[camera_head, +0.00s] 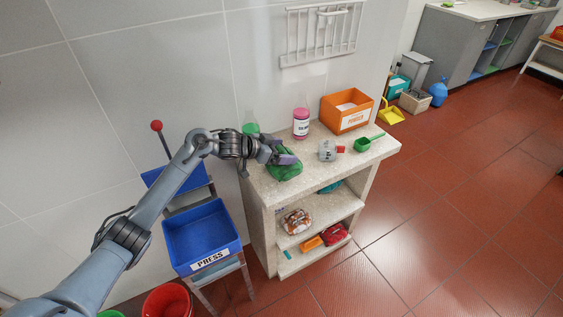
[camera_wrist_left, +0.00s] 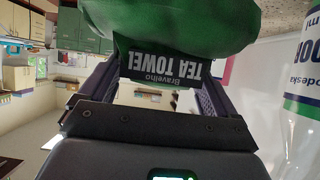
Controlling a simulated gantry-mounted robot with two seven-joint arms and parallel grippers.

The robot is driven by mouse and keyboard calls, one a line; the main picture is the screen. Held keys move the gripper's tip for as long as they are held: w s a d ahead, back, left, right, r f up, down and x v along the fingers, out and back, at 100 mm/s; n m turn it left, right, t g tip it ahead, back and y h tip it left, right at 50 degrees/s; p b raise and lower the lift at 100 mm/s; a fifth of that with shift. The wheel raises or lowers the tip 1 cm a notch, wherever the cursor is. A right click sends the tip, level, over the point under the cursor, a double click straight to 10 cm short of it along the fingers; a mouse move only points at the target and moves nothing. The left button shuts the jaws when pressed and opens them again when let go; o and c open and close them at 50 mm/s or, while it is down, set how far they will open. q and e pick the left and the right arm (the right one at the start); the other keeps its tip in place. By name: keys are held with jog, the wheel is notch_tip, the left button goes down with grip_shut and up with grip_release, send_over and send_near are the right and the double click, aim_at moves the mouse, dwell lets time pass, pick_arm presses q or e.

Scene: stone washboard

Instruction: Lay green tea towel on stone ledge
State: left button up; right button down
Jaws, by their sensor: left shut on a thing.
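The green tea towel (camera_head: 285,166) is a bunched cloth at the left end of the speckled stone ledge (camera_head: 340,165). In the left wrist view the tea towel (camera_wrist_left: 180,28) hangs between the jaws, its dark label reading "Bravelho TEA TOWEL". My left gripper (camera_head: 282,155) is shut on the towel, at the ledge top's left part. It also shows in the left wrist view (camera_wrist_left: 165,95). Whether the towel's underside touches the stone is hard to tell. My right gripper is not in view.
On the ledge stand a pink bottle (camera_head: 301,123), an orange powder box (camera_head: 347,111), a grey cup-like item (camera_head: 327,150) and a green scoop (camera_head: 368,143). A green-based clear bottle (camera_head: 250,126) is behind my wrist. A blue PRESS bucket (camera_head: 203,236) stands left, lower. The ledge's front right is clear.

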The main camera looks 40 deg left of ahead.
pick_arm(q)
jog(key=shift+a+f+b, duration=0.15)
jog(key=shift+f+b, duration=0.65)
jog(key=shift+f, duration=1.3)
jog(key=shift+f, duration=0.1)
jog(key=o, duration=0.9)
